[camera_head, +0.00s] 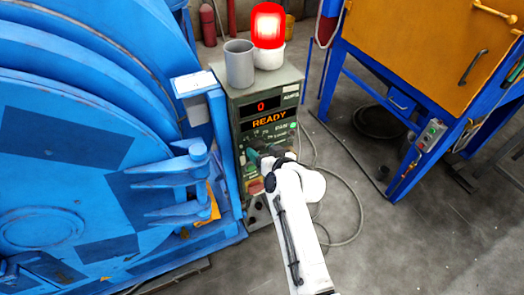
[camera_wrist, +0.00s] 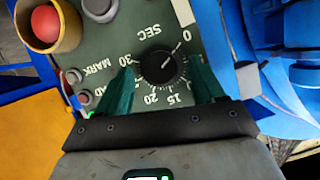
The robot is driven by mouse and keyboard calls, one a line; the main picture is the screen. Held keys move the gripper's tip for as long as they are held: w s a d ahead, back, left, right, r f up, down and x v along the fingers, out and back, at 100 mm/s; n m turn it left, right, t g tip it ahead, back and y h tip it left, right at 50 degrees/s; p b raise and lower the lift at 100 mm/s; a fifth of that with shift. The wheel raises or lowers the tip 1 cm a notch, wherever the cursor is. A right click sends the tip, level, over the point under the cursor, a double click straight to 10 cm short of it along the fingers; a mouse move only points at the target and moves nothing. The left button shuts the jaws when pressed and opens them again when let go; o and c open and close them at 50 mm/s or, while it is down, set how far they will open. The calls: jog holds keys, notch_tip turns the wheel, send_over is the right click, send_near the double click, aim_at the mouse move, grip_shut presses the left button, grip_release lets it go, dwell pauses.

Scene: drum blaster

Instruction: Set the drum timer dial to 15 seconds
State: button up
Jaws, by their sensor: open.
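The timer dial (camera_wrist: 160,66) is a round black knob on the green control panel (camera_wrist: 140,25), seen upside down in the wrist view. Its white pointer line slants up and right, toward the 0 mark. The 15 mark (camera_wrist: 173,99) lies below the knob, and 30 is at its left. My gripper (camera_wrist: 160,63) is open, with one teal finger on each side of the knob. Gaps show between fingers and knob. In the head view my gripper (camera_head: 262,158) is at the panel front and hides the dial. The display (camera_head: 261,107) reads 0, with READY below it.
A red button in a yellow collar (camera_wrist: 45,28) and several grey buttons sit near the dial. The blue drum machine (camera_head: 90,140) stands close at left. A grey cup (camera_head: 239,63) and lit red beacon (camera_head: 268,27) top the box. Cables lie on the floor.

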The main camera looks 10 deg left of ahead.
jog(key=shift+w+a+f, duration=0.2)
jog(key=shift+w+a, duration=0.15)
jog(key=c, duration=1)
jog(key=shift+c, duration=0.2)
